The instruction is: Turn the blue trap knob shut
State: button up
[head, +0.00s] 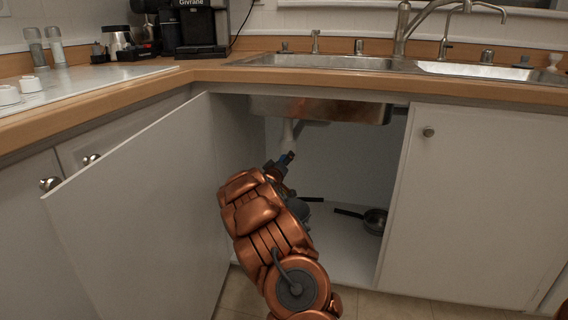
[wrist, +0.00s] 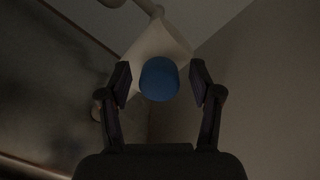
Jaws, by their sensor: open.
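The blue trap knob (wrist: 159,79) is round and shows in the middle of the wrist view, in front of a pale trap body (wrist: 158,45). My gripper (wrist: 160,84) is open, with one dark finger on each side of the knob and a visible gap on both sides. How deep the knob sits between the fingers is hard to tell. In the head view my gripper (head: 283,162) is inside the cabinet under the sink, just below the white drain pipe (head: 288,132). A small blue patch shows there, mostly hidden by my gripper and arm.
The left cabinet door (head: 140,200) stands open beside my arm. The right door (head: 475,200) is closed. A dark pan (head: 375,221) lies on the cabinet floor (head: 345,245) to the right. The metal sink basin (head: 330,110) hangs above. Open space lies right of my arm.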

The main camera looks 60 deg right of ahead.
jog(key=c, duration=1.1)
jog(key=shift+c, duration=0.2)
